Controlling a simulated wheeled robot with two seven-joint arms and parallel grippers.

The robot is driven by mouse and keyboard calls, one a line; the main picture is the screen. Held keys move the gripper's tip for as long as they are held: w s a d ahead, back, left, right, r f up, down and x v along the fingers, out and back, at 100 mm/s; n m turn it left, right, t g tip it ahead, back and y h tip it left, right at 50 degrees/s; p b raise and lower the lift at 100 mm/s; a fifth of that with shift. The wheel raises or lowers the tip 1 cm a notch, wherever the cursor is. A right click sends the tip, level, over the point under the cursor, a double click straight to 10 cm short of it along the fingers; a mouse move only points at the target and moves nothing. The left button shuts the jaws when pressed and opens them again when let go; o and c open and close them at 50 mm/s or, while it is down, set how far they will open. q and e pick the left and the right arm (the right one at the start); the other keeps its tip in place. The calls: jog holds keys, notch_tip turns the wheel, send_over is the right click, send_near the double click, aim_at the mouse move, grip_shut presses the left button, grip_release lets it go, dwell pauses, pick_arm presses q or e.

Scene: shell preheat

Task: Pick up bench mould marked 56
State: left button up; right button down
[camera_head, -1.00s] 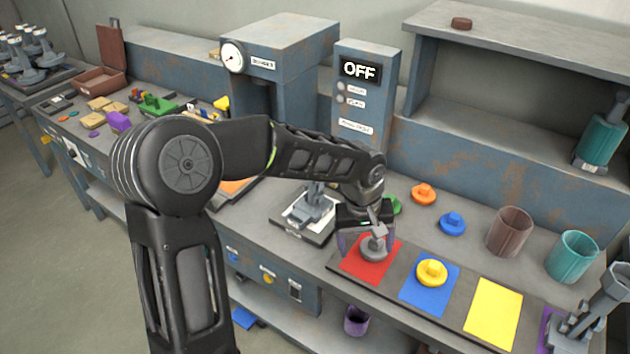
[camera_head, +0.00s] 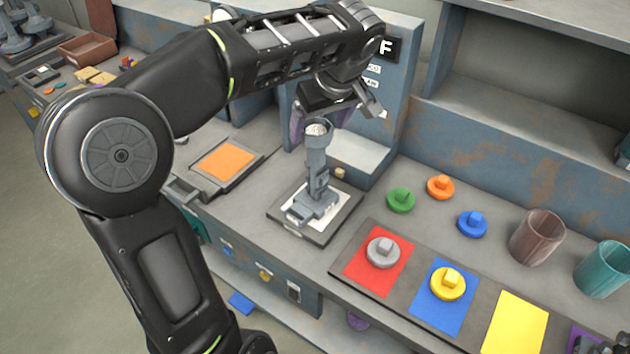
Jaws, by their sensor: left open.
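A grey bench mould (camera_head: 316,185) stands upright on a dark plate with a white sheet, in the middle of the bench. It has a flat foot, a narrow stem and a round cup on top. I cannot read a number on it. My left gripper (camera_head: 322,118) is open at the mould's cup, with its purple-padded fingers pointing down. Part of the far finger is hidden, and I cannot tell whether the fingers touch the cup.
A mat (camera_head: 340,277) with red, blue and yellow squares lies to the right; a grey disc (camera_head: 383,252) and a yellow disc (camera_head: 449,283) sit on it. Green, orange and blue discs and two cups (camera_head: 537,237) stand behind. A blue-grey machine rises behind the mould.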

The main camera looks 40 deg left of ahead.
pick_arm(q)
jog(key=shift+a+f, duration=0.2)
jog(key=shift+f, duration=0.3)
jog(key=p+x, duration=0.1)
jog(key=x, duration=0.4)
jog(key=shift+w+a, duration=0.1)
jog(key=shift+w, duration=0.1)
jog(key=shift+c, duration=0.3)
grip_shut()
dwell(0.7)
